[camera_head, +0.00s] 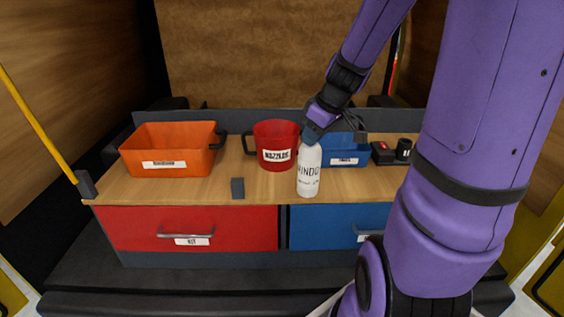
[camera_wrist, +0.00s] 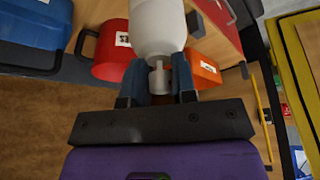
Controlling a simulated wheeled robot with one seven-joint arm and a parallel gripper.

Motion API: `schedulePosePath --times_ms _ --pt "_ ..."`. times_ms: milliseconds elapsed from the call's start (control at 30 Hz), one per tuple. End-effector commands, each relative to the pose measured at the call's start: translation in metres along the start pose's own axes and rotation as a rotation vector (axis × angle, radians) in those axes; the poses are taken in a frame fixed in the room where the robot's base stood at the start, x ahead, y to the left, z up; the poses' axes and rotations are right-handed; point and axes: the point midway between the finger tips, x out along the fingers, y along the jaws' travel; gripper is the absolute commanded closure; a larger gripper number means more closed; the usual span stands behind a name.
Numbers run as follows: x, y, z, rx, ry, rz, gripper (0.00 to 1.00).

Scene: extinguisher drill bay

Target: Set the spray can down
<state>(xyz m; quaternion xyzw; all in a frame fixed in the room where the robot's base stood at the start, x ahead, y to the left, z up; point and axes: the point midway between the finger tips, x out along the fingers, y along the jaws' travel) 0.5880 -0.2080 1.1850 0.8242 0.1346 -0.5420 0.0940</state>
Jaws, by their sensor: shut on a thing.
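The white spray can (camera_head: 309,180), with dark lettering that starts like "WINDO", is upright at the front of the wooden bench top. My gripper (camera_head: 311,142) comes down from the upper right and is shut on the can's top. In the wrist view my gripper's fingers (camera_wrist: 162,84) close on the narrow neck of the can (camera_wrist: 158,25). The can's base is near the bench's front edge; I cannot tell whether it touches the wood. The far end of the can is cut off in the wrist view.
On the bench top (camera_head: 215,188) stand an orange bin (camera_head: 172,155), a red bucket (camera_head: 276,130) just behind the can, a blue bin (camera_head: 345,150) and a small dark block (camera_head: 237,188). Red (camera_head: 130,225) and blue (camera_head: 320,215) drawers lie below. Bare wood shows left of the can.

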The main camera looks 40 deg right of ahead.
Motion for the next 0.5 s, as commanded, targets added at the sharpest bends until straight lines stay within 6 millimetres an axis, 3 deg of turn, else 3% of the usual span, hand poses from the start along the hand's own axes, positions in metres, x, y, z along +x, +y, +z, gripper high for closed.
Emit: schedulePosePath --times_ms 200,500 --pt "0.006 -0.007 0.013 -0.005 -0.003 0.002 1.0" --pt "0.026 0.023 -0.019 -0.005 -0.004 0.0 1.0"
